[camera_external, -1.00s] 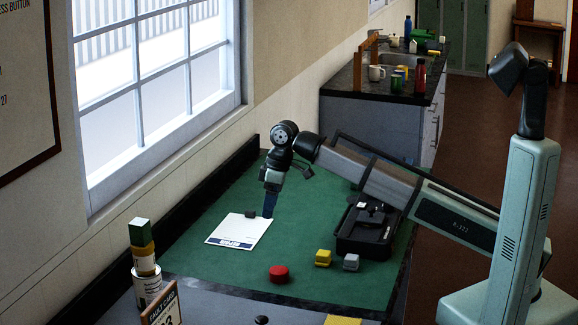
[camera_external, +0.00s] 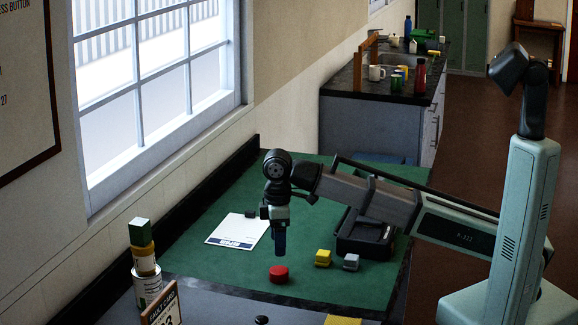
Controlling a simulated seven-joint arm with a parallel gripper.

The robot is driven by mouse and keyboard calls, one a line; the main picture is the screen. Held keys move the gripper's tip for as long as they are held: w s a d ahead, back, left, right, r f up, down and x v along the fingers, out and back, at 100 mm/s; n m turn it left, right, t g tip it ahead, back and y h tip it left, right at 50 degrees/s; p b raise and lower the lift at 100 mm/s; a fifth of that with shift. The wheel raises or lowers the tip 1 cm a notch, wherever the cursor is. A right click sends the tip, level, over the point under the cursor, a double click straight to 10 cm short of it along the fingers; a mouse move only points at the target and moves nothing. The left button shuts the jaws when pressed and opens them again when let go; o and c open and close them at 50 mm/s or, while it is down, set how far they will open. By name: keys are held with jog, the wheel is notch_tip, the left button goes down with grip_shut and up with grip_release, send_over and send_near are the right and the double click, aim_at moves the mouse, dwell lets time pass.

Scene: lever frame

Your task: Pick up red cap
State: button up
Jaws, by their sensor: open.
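The red cap (camera_external: 279,273) is a short round red piece lying on the green mat (camera_external: 215,280) near its front edge. My gripper (camera_external: 279,252) points straight down just above the cap, with a small gap seeming to show between its blue fingers and the cap. It is open and empty. The exact spacing of the fingers is hard to see from this side.
A white paper (camera_external: 232,236) lies to the left. The mat left of the cap is clear.

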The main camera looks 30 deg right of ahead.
aim_at(279, 270)
jog(key=shift+f, duration=1.65)
jog(key=shift+s+f, duration=0.15)
jog(key=shift+f, duration=1.15)
jog(key=shift+s+f, duration=0.1)
jog(key=shift+f, duration=1.2)
jog(key=shift+c, duration=0.4)
jog(key=c, duration=1)
jog(key=shift+o, duration=0.2)
jog(key=shift+r, duration=0.2)
